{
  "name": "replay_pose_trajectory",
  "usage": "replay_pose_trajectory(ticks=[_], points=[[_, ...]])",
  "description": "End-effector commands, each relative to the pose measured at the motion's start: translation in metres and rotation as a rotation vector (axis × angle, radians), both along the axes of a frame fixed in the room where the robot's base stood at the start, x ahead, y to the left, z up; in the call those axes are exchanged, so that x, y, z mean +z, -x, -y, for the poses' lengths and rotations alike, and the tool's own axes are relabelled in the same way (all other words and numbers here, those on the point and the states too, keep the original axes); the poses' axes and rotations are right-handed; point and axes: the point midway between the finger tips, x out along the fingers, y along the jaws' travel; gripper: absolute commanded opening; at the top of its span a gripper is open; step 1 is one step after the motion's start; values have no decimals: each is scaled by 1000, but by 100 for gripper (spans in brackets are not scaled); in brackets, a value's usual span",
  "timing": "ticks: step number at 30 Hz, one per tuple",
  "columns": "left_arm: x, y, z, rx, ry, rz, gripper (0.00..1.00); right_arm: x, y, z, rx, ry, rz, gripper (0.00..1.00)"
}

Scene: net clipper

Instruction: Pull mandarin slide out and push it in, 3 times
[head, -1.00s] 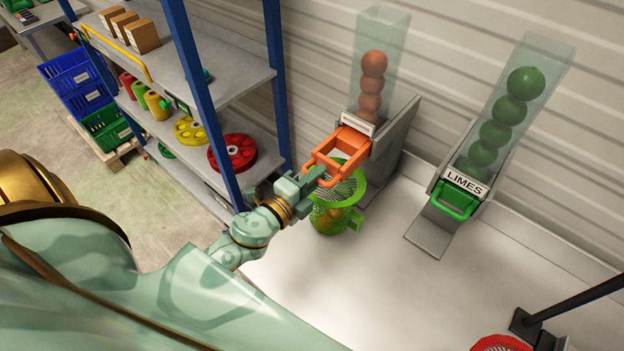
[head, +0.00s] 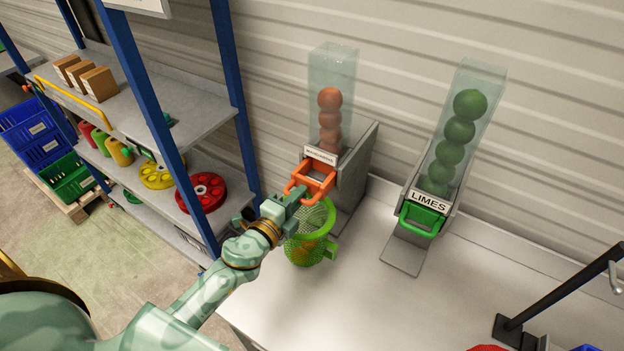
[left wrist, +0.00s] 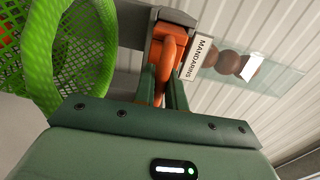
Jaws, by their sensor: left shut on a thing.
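The mandarin slide (head: 320,179) is an orange tray with a loop handle at the foot of a clear tube (head: 331,70). It sticks out a short way from its grey chute. Brown-orange mandarins (head: 330,99) are stacked in the tube above it. My left gripper (head: 295,194) is shut on the slide's handle. The left wrist view shows the orange handle (left wrist: 170,52) between the fingers (left wrist: 163,88). A green net on a ring (head: 318,238) hangs below the slide with orange fruit inside. My right gripper is not in view.
The limes dispenser (head: 428,202), with a green handle, stands to the right. A black post (head: 560,292) is at the front right. A blue-post shelf (head: 225,90) with reels is close on the left. The white table (head: 350,290) is clear in the middle.

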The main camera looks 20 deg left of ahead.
Motion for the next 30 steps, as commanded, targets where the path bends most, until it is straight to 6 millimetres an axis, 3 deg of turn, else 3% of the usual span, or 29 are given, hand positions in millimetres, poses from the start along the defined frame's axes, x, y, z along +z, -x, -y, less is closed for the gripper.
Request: replay_pose_trajectory(ticks=[23,30], points=[[-5,-53,8,-1,1,-9,0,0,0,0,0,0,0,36],[-6,-52,8,-1,1,-11,0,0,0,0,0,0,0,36]])
